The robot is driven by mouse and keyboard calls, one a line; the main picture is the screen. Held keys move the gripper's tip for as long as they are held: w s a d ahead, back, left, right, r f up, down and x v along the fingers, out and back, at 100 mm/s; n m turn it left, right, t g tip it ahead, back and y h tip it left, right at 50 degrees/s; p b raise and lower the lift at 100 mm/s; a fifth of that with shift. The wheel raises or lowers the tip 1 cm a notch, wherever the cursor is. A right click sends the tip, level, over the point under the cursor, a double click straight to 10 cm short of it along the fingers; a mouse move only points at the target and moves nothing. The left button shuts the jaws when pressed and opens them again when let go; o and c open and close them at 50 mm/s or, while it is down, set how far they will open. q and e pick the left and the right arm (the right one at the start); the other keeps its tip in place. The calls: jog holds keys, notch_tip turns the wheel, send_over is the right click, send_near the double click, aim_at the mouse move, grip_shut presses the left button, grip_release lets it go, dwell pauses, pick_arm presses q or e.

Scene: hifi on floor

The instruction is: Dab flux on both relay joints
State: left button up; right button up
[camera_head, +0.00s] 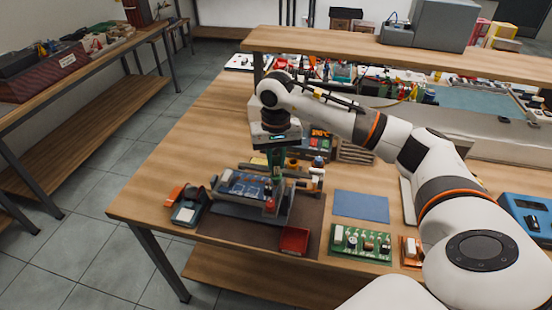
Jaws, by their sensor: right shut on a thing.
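My right arm reaches in from the right, and my right gripper (275,151) points down over the workbench. It is shut on a slim green tool (276,168), perhaps the flux applicator. The tool's lower end is just above or at the right part of a blue circuit board (243,185) held in a low fixture; I cannot tell whether it touches. The relay joints are too small to make out. A small red part (270,204) shows at the fixture's front right. My left gripper is not in view.
A blue pad (361,206) and a green board (360,243) lie to the right. A raised shelf (400,55) spans the back.

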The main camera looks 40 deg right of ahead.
dwell(0.3)
jog(key=shift+r+p, duration=1.3)
jog(key=shift+r, duration=0.95)
